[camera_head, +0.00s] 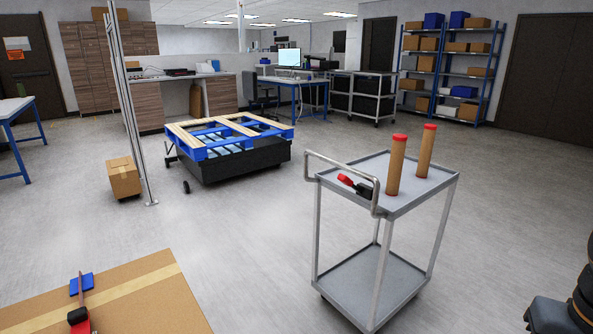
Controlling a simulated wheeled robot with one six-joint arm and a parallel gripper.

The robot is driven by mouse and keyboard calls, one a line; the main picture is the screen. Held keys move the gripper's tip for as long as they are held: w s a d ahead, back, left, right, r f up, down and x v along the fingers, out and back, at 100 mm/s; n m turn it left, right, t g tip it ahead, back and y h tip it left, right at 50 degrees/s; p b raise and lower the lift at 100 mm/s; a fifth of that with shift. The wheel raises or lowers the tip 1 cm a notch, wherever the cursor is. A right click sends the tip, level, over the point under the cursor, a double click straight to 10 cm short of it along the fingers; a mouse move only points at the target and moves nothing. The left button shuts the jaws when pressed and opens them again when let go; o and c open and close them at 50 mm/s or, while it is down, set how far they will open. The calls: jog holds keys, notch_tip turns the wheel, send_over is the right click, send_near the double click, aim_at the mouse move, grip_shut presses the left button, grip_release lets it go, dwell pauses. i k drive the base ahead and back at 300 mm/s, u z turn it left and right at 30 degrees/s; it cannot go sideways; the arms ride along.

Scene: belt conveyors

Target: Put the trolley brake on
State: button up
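The grey metal trolley (352,290) stands on the floor right of centre, with two shelves and a push handle (340,168) at its left end. A small lever with a red end (346,180) and a black base (364,191) sits at the handle end of the top shelf; it looks like the brake. The red end points left, and part of the lever is behind the handle. Two brown cylinders with red caps, one nearer (395,168) and one farther (425,155), stand upright on the top shelf. My gripper is not in view.
A cardboard surface (150,295) with a red and blue tool (80,300) fills the lower left corner. A blue and wood pallet (222,133) lies on a low dark cart behind. A cardboard box (123,178) stands by a metal post. The floor around the trolley is clear.

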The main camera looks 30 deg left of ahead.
aim_at(343, 179)
jog(key=u, duration=0.55)
jog(key=i, duration=1.05)
jog(key=u, duration=0.65)
